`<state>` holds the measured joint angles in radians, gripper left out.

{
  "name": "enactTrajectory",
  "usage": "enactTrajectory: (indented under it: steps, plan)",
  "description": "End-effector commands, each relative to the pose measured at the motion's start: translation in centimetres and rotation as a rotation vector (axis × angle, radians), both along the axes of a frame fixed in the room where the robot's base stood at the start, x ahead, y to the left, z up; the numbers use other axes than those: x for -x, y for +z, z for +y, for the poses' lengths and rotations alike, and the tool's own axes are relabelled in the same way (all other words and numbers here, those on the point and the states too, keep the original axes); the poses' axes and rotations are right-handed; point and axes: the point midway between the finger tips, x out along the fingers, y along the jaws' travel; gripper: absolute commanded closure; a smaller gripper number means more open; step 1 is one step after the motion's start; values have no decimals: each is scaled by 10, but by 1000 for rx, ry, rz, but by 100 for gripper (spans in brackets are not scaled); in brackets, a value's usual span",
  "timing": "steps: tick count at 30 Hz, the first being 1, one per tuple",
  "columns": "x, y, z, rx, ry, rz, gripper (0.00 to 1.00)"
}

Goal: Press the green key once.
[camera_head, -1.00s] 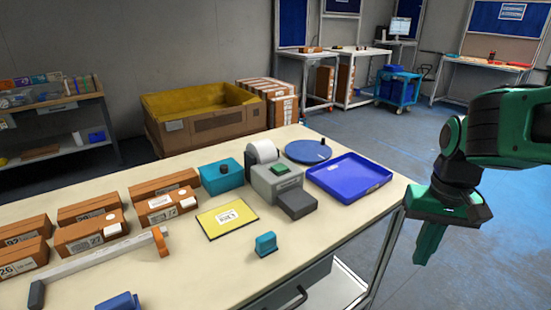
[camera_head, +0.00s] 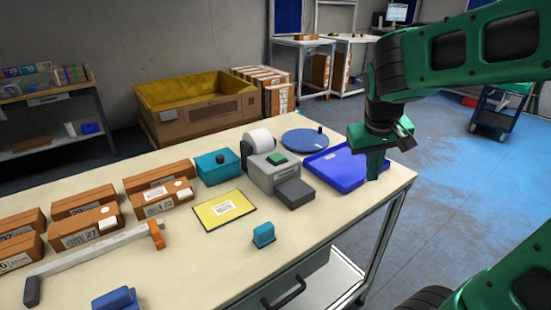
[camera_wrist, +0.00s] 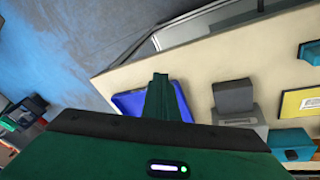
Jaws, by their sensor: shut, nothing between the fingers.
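The green key (camera_head: 277,158) is a small raised block on top of a grey label printer (camera_head: 262,171), which has a white paper roll (camera_head: 258,140) behind it and a dark grey block (camera_head: 294,193) in front. My gripper (camera_head: 374,172) is shut and empty, pointing down over the right part of the blue tray (camera_head: 325,178), to the right of the printer and apart from the key. In the wrist view the shut fingers (camera_wrist: 163,85) overlap the blue tray, and the printer (camera_wrist: 240,115) stands to their right. The key cannot be made out there.
A teal box (camera_head: 218,168) and a yellow card (camera_head: 224,209) lie left of the printer. A round blue disc (camera_head: 304,141) is behind the tray. Several brown cartons (camera_head: 92,226) stand at the left. A small teal stamp (camera_head: 263,235) stands near the front edge.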

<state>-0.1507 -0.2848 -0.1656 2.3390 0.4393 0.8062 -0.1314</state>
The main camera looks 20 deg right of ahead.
Motion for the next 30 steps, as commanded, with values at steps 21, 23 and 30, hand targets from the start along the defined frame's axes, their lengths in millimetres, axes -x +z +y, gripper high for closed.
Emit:
enactTrajectory:
  steps: [21,23,30]
  plan:
    - [-206,78,185,363,470,-312,100]
    - [-207,79,186,366,472,-314,100]
    - [-206,78,185,364,471,-314,100]
